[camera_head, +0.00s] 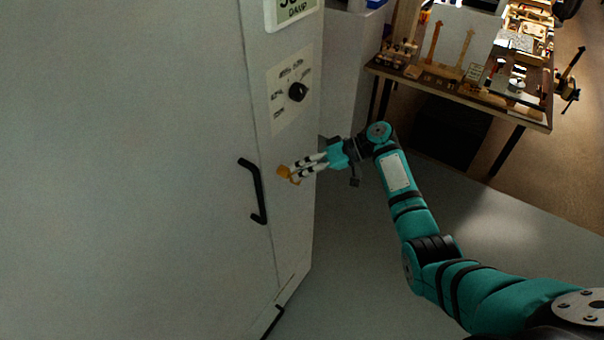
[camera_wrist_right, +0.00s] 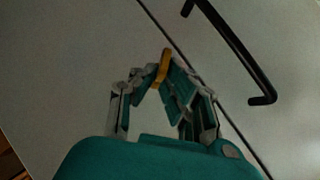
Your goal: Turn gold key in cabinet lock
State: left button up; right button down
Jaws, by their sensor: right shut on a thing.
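The pale grey cabinet (camera_head: 130,170) fills the left of the head view. The gold key (camera_head: 284,173) is at the cabinet's front, on the strip to the right of the black door handle (camera_head: 257,190). My right gripper (camera_head: 291,174) is shut on the gold key. In the right wrist view the key (camera_wrist_right: 165,62) shows between the fingertips (camera_wrist_right: 162,72), close to the cabinet face. The lock itself is hidden behind the key and fingers. My left gripper is in neither view.
A second black handle (camera_head: 272,322) is low on the cabinet. A workbench (camera_head: 460,92) with tools and violin parts stands at the back right. The floor between is clear.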

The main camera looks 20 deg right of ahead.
jog(key=c, duration=1.4)
grip_release()
jog(key=shift+o, duration=0.2)
